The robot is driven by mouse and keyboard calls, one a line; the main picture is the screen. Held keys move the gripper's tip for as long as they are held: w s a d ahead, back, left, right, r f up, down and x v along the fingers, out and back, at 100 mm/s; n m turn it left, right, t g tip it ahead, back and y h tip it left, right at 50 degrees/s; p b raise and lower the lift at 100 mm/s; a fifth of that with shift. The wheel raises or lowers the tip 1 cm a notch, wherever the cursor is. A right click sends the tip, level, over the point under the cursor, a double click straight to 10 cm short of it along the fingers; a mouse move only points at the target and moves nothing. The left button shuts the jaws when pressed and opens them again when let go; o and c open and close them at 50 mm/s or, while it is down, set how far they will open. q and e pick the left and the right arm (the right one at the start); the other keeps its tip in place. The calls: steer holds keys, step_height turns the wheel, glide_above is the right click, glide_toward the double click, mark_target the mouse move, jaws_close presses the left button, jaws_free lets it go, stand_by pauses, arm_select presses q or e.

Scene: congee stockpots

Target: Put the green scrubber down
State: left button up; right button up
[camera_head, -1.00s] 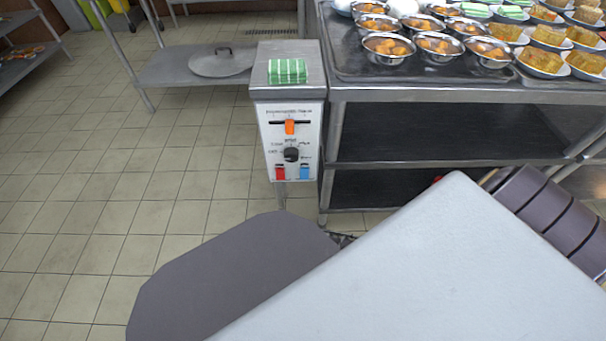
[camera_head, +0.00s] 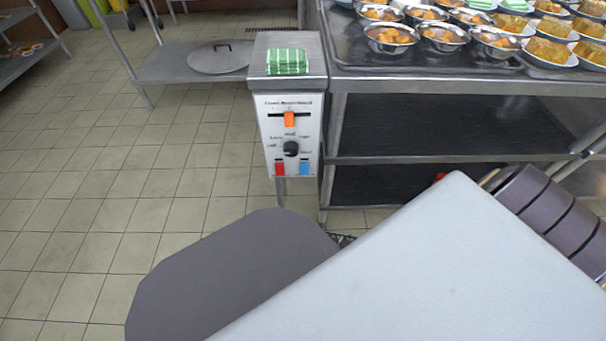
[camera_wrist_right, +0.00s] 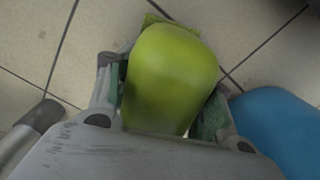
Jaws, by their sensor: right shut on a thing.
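In the right wrist view a green scrubber (camera_wrist_right: 168,75) with a rounded, smooth body sits between the fingers of my right gripper (camera_wrist_right: 165,100). The gripper is shut on it, and tiled floor shows behind it. Neither the right gripper nor the scrubber can be made out in the head view. My left gripper is in neither view.
A control box (camera_head: 290,135) with a striped green cloth (camera_head: 286,62) on top stands left of a steel table (camera_head: 450,84) bearing bowls and plates of food. A low shelf (camera_head: 165,66) holds a lid (camera_head: 220,57). A blue object (camera_wrist_right: 275,130) lies right of the gripper. Open floor is at left.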

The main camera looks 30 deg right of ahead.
steer(key=shift+f, duration=0.1)
steer(key=o, duration=1.3)
steer(key=shift+o, duration=0.2)
